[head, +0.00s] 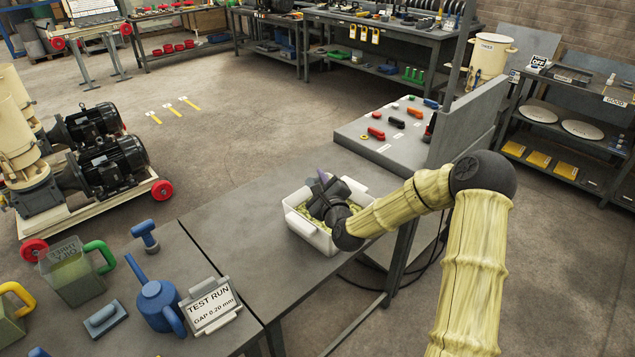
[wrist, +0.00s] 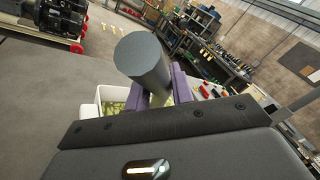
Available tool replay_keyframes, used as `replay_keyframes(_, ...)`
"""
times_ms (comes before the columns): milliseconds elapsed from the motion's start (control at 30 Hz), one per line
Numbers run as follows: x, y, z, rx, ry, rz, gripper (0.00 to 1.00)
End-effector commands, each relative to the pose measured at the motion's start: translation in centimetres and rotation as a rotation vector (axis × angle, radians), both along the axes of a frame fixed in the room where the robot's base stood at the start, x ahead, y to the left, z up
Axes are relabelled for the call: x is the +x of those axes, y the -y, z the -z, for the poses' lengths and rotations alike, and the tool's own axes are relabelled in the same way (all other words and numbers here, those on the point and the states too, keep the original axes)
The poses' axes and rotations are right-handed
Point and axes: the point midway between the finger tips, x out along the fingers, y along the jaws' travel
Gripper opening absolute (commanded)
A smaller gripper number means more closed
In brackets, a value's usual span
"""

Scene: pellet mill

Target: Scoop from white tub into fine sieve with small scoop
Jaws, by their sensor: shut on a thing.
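The white tub (head: 312,234) stands on the grey bench in the middle of the head view, with yellow-green material inside. My gripper (head: 324,186) is over the tub and hides part of its contents. In the wrist view my gripper (wrist: 160,92) has its purple fingers closed on a dark grey cylinder (wrist: 143,60), apparently the handle of the small scoop. The scoop's bowl is hidden. The tub (wrist: 88,112) shows behind the fingers in the wrist view. I cannot make out the fine sieve in either view.
A blue watering can (head: 158,303) and a "TEST RUN" sign (head: 211,303) stand on the near left bench, beside clear jugs with coloured handles. A panel with coloured switches (head: 392,128) lies beyond the tub. The bench left of the tub is clear.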

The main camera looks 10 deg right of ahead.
Motion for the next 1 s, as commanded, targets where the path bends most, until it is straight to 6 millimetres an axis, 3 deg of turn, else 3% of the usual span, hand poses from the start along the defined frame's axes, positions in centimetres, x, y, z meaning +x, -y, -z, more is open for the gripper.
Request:
replay_keyframes(367,0.0,0.0,-0.2,0.0,0.004,0.0,0.0)
replay_keyframes(500,0.0,0.0,-4.6,-0.003,0.011,0.001,0.0)
replay_keyframes(567,0.0,-0.1,-4.2,-0.001,0.003,-0.001,0.0)
replay_keyframes(700,0.0,-0.1,0.3,0.002,-0.005,-0.001,0.0)
replay_keyframes(733,0.0,0.0,0.2,0.001,0.0,0.001,0.0)
replay_keyframes(800,0.1,0.2,-0.6,0.0,0.007,0.003,0.0)
replay_keyframes(900,0.1,0.5,-4.5,-0.004,0.014,0.008,0.0)
replay_keyframes(1000,0.0,0.3,-4.0,-0.001,0.002,0.005,0.0)
